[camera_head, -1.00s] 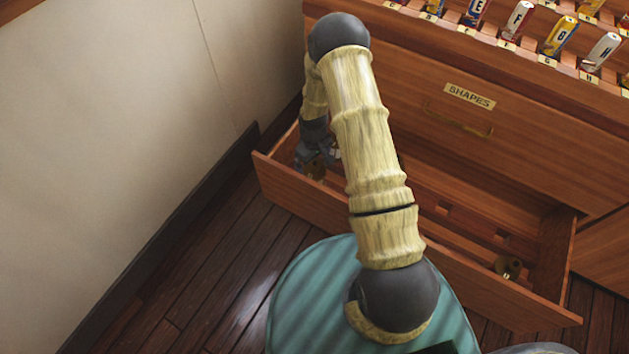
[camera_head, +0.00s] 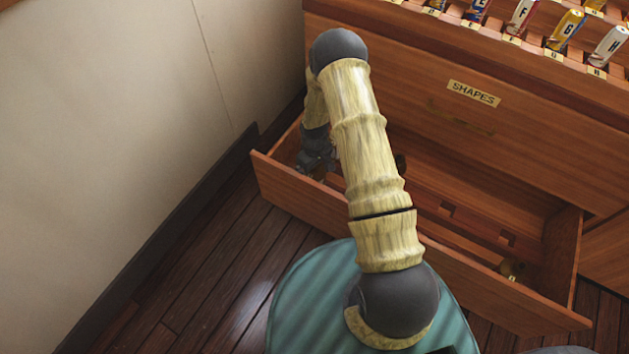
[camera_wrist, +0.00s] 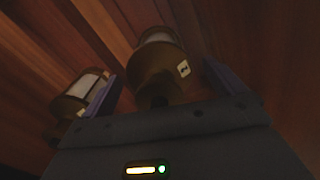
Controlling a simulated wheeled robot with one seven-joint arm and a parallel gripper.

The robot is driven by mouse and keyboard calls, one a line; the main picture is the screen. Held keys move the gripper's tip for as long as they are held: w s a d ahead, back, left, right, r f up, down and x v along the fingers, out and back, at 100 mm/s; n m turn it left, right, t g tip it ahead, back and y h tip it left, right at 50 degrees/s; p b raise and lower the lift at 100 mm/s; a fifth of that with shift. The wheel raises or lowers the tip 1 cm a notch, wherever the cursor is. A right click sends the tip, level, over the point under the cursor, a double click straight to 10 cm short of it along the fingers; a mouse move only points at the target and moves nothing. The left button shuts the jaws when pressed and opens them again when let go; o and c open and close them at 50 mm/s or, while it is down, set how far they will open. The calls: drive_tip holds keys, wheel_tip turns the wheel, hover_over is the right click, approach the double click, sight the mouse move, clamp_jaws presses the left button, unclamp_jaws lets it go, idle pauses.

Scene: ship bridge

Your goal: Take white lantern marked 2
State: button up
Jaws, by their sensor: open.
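In the wrist view, a brass lantern (camera_wrist: 160,68) with a pale panel and a small white tag stands between the two fingers of my open gripper (camera_wrist: 163,72). The mark on the tag is too small to read for sure. A second brass lantern (camera_wrist: 80,95) with a white panel is just outside the left finger. In the head view, my gripper (camera_head: 316,158) is down in the left end of the open drawer (camera_head: 470,215), partly behind my arm. A bit of brass shows below it, mostly hidden.
Another brass item (camera_head: 512,269) lies in the drawer's right end. A closed drawer front with a SHAPES label (camera_head: 473,93) is above. Lettered cylinders (camera_head: 565,30) stand on the top ledge. A wall (camera_head: 110,120) is close on the left.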

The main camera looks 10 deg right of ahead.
drive_tip(key=c, duration=1.8)
wheel_tip(320, 180, up, 10)
drive_tip(key=p, duration=0.4)
